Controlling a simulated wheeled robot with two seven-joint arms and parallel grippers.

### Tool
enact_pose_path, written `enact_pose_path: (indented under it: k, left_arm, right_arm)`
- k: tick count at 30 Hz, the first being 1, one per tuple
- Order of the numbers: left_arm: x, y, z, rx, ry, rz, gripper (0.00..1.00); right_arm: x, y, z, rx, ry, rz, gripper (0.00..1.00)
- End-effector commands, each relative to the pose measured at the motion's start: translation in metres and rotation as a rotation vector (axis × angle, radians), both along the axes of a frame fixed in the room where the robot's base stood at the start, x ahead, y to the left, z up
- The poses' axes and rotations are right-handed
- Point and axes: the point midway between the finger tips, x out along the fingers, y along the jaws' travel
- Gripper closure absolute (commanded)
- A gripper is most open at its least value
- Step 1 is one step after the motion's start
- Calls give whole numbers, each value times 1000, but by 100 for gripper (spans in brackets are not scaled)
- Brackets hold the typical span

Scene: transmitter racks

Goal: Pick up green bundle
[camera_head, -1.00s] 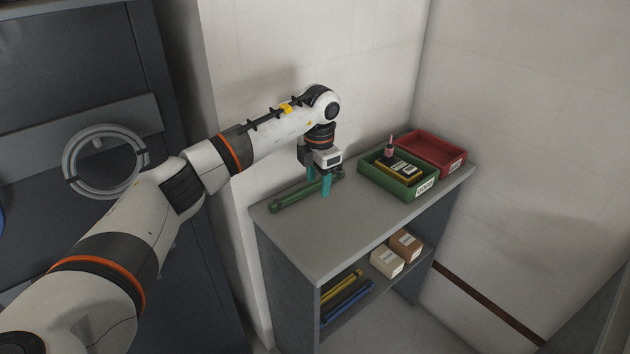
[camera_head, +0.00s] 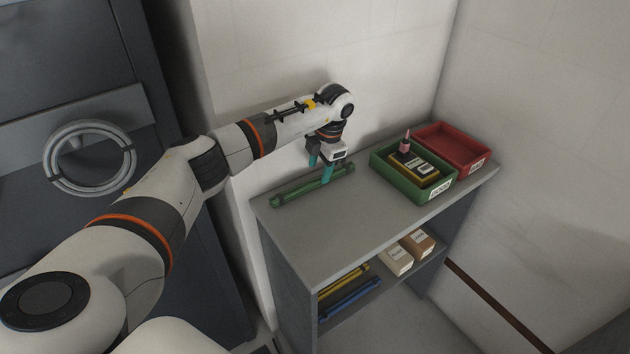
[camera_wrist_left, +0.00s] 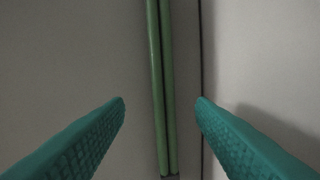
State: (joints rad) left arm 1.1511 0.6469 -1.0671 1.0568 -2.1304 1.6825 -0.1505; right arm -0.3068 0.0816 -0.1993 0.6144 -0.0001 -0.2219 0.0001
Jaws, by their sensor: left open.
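The green bundle (camera_head: 300,191) is a set of long thin green rods lying on the top of the grey shelf unit (camera_head: 330,232), along the wall at its left part. My left gripper (camera_head: 320,175) is above the right part of the bundle, pointing down, with teal fingers apart. In the left wrist view the bundle (camera_wrist_left: 161,85) runs lengthwise between the two open fingertips (camera_wrist_left: 160,104), and neither finger appears to touch it. A dark band shows at the bundle's lower end there. My right gripper is not in view.
A green bin (camera_head: 384,180) holding a yellow-and-black device (camera_head: 413,170) stands right of the gripper. A red bin (camera_head: 440,140) is beside it. Yellow rods (camera_head: 345,280), blue rods (camera_head: 350,298) and small boxes (camera_head: 397,262) sit on the lower shelf. The top's front is clear.

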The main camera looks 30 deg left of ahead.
Motion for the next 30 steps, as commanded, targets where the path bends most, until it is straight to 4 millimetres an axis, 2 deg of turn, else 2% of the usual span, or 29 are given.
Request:
enact_pose_path:
  k: [4, 9, 17, 26, 30]
  left_arm:
    - [-2, 9, -20, 0, 5, 3, 50]
    - [-1, 10, -39, -1, 3, -1, 50]
    - [-1, 11, -42, 0, 1, 0, 50]
    - [-1, 11, -42, 0, 1, 0, 99]
    - [-1, 11, -42, 0, 1, 0, 100]
  right_arm:
    - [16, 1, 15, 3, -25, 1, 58]
    - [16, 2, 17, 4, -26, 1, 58]
    - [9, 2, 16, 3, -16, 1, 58]
    - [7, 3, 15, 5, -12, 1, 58]
    - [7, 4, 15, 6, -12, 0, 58]
